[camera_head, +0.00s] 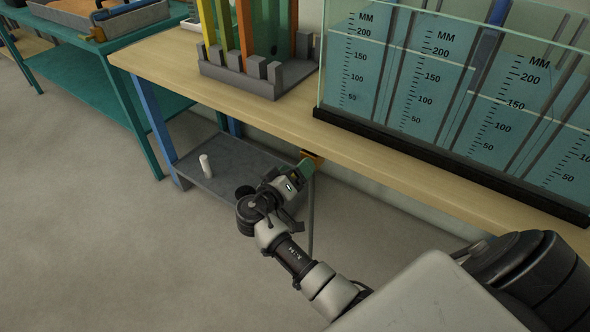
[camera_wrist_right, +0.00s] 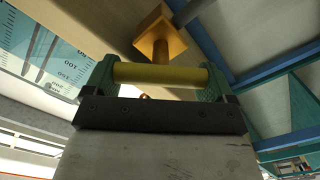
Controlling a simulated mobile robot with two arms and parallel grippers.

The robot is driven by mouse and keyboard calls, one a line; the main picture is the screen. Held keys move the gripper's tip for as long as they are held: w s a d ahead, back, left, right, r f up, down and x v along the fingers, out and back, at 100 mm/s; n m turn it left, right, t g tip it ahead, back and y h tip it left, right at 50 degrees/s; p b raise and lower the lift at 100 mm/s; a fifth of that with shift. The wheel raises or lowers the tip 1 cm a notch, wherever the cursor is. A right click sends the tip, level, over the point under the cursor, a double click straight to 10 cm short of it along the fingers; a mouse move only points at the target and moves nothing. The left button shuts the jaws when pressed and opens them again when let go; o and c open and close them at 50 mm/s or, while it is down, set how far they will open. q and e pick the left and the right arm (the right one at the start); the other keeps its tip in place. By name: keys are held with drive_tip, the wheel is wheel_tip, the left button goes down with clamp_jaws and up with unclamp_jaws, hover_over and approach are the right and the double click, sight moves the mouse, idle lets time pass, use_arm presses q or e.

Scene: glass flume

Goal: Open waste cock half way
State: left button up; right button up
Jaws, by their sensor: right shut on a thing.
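The waste cock (camera_head: 312,157) shows in the head view as a small brass-orange piece under the front edge of the wooden bench. In the right wrist view its brass body (camera_wrist_right: 160,36) hangs above a yellow lever (camera_wrist_right: 158,75), which lies crosswise in the picture. My right gripper (camera_head: 300,172) has green fingers and reaches in below the bench edge. In the right wrist view the right gripper (camera_wrist_right: 158,82) is shut on the yellow lever, with one finger at each end. In the head view my gripper hides most of the lever. My left gripper is not in view.
The glass flume (camera_head: 450,100) with millimetre scales stands on the wooden bench (camera_head: 190,72). A grey rack (camera_head: 245,78) holds coloured boards. A white cylinder (camera_head: 206,166) stands on the low grey shelf (camera_head: 222,180). A thin pipe (camera_head: 311,220) runs down beside my gripper. The floor at left is clear.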

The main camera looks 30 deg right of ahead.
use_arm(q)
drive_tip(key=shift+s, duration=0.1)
use_arm(e)
drive_tip(key=o, duration=0.7)
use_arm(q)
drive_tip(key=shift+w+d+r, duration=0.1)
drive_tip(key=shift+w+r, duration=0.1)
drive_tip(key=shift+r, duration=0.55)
use_arm(e)
drive_tip(key=shift+o, duration=0.2)
drive_tip(key=v, duration=1.1)
